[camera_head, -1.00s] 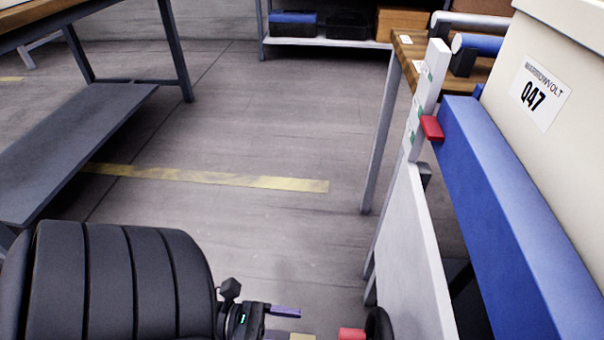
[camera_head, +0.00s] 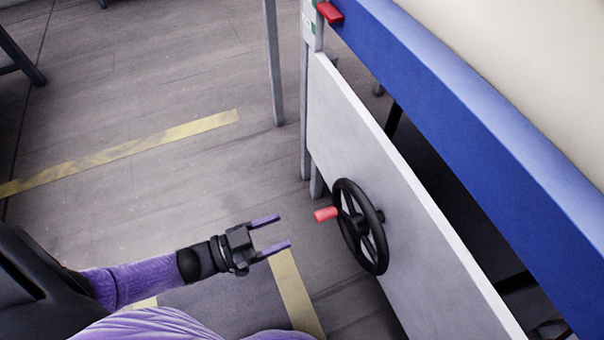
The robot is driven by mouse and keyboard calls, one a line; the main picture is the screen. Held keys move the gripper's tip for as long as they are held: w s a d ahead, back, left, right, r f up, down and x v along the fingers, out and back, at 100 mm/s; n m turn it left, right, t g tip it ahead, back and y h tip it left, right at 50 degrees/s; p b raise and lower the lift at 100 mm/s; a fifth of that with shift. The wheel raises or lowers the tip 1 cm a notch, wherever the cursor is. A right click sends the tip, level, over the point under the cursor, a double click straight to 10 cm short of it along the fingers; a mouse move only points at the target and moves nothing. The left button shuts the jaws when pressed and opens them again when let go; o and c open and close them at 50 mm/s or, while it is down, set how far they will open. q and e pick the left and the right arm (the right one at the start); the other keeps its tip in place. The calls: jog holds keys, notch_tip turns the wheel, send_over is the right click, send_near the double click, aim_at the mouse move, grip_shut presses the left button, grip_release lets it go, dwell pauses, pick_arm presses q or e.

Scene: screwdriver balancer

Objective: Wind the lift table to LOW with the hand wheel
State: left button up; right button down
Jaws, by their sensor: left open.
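The black hand wheel (camera_head: 372,240) is mounted on the light grey side panel (camera_head: 410,235) of the lift table. Its red handle (camera_head: 325,214) sticks out toward the left from the wheel's left side. The blue edge of the lift table top (camera_head: 470,120) runs above the panel. A red pointer (camera_head: 330,12) sits by the upright scale (camera_head: 308,28), whose markings are mostly cut off. My left gripper (camera_head: 284,231) is open and empty, its two purple fingers pointing right toward the red handle, with a short gap between. My right gripper is out of view.
A large cream box (camera_head: 530,60) rests on the lift table at the upper right. Yellow floor lines (camera_head: 140,150) mark the grey floor. The floor left of the panel is clear around my left gripper. A metal leg (camera_head: 273,70) stands behind the scale.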

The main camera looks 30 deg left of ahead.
aim_at(315, 218)
pick_arm(q)
jog(key=shift+n, duration=0.4)
jog(key=b+x, duration=0.2)
jog(key=x, duration=0.7)
jog(key=shift+f+b, duration=0.2)
jog(key=shift+b, duration=0.2)
jog(key=shift+w+d+r, duration=0.1)
jog(key=shift+w+d, duration=0.25)
jog(key=shift+w, duration=0.05)
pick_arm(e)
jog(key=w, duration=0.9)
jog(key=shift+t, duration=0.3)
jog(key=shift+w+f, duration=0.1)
pick_arm(q)
grip_shut()
